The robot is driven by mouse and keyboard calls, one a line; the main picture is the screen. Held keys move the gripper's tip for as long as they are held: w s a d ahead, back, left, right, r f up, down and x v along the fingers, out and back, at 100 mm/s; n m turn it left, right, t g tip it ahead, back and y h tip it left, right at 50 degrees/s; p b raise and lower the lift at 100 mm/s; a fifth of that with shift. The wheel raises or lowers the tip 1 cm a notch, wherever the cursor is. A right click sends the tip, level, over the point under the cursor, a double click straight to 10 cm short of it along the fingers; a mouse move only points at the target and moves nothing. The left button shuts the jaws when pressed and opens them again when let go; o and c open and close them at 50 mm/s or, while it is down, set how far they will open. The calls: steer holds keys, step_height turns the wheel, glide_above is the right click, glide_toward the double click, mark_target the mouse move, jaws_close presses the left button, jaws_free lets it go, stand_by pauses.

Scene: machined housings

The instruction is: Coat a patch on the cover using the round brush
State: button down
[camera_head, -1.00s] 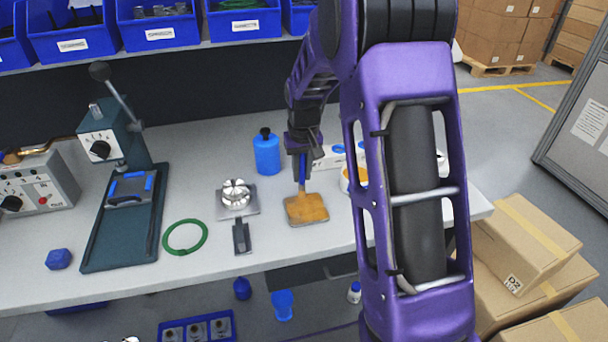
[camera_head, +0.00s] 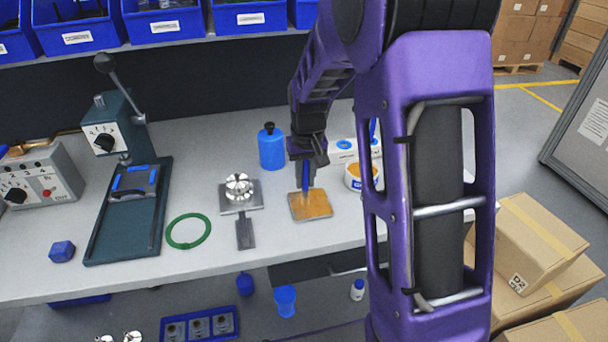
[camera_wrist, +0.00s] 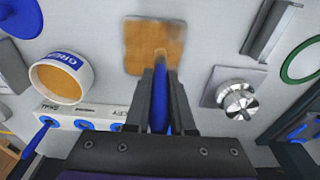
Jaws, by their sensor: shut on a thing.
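The cover appears to be a flat square plate (camera_head: 312,208) with an orange-brown face and pale edges, lying on the bench. It also shows in the wrist view (camera_wrist: 147,42). My gripper (camera_head: 306,160) is above the plate's far side, shut on the blue handle of the round brush (camera_head: 305,178). In the wrist view the brush handle (camera_wrist: 159,100) stands between the two dark fingers (camera_wrist: 160,105). Its pale tip overlaps the plate's near right part there; I cannot tell whether it touches. A white tub (camera_head: 354,178) of orange paste stands right of the plate.
A white rack (camera_wrist: 80,118) with blue-ringed holes holds another blue-handled tool. A blue bottle (camera_head: 271,148) stands behind the plate. A silver round part (camera_head: 239,187) on a square base and a green ring (camera_head: 188,231) lie to the left. The bench front (camera_head: 290,245) is clear.

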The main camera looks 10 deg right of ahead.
steer(key=shift+s+r, duration=0.1)
steer(key=shift+s, duration=1.9)
steer(key=shift+a, duration=0.6)
steer(key=shift+w+p, duration=0.65)
steer(key=shift+w, duration=3.4)
step_height(320, 180, up, 6)
steer(key=p, duration=0.1)
steer(key=shift+p, duration=0.4)
step_height(320, 180, up, 3)
steer(key=shift+f, duration=0.1)
